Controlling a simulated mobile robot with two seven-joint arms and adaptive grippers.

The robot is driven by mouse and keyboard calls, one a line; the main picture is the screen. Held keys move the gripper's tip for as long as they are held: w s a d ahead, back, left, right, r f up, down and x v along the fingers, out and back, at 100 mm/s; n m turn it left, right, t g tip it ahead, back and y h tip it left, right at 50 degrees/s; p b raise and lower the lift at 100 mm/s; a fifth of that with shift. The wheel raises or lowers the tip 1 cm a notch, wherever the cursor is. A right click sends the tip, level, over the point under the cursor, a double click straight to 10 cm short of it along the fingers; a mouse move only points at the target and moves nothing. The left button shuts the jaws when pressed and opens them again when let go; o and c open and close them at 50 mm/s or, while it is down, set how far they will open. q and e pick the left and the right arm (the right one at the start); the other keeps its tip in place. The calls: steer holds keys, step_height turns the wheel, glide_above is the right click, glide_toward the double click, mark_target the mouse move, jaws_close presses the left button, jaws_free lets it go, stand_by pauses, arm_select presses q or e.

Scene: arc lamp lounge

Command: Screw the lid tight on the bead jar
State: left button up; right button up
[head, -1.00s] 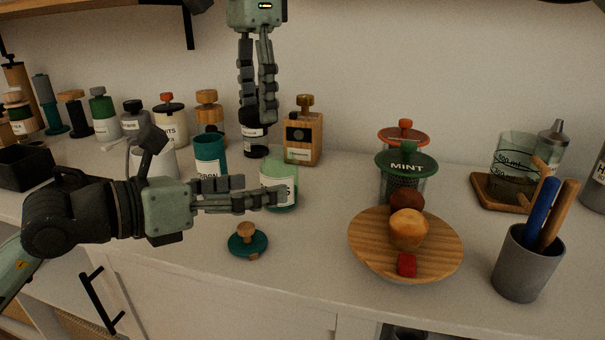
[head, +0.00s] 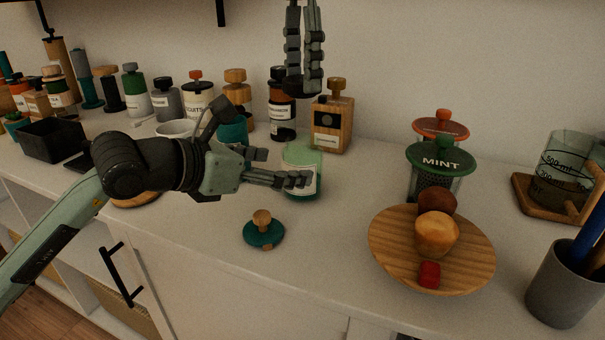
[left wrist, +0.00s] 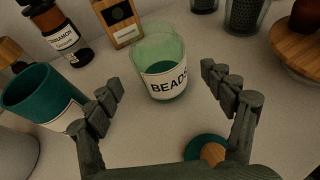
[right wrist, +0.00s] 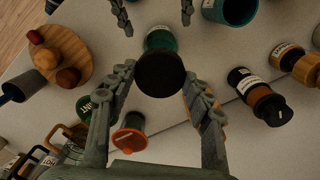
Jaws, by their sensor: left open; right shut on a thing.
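The bead jar (head: 303,172) is light green glass, labelled BEADS, and stands upright with its mouth uncovered. It also shows in the left wrist view (left wrist: 165,62) and partly in the right wrist view (right wrist: 160,41). My left gripper (head: 287,167) is open beside it, with the jar ahead of the spread fingertips. My right gripper (head: 303,88) is above the jar, shut on a dark round lid (right wrist: 160,75), which hides part of the jar in the right wrist view. A teal lid with a wooden knob (head: 264,232) lies on the counter in front.
A wooden bottle (head: 332,126) and cinnamon jar (head: 282,112) stand behind the bead jar. A teal jar (left wrist: 46,98) stands to its left. To the right are a mint jar (head: 437,182) and a wooden plate (head: 390,250) with round items. The counter between teal lid and plate is clear.

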mark_target(315, 166)
arm_select(q)
steer(key=x, duration=0.9)
steer(key=shift+w+d, duration=0.25)
steer(key=c, duration=1.9)
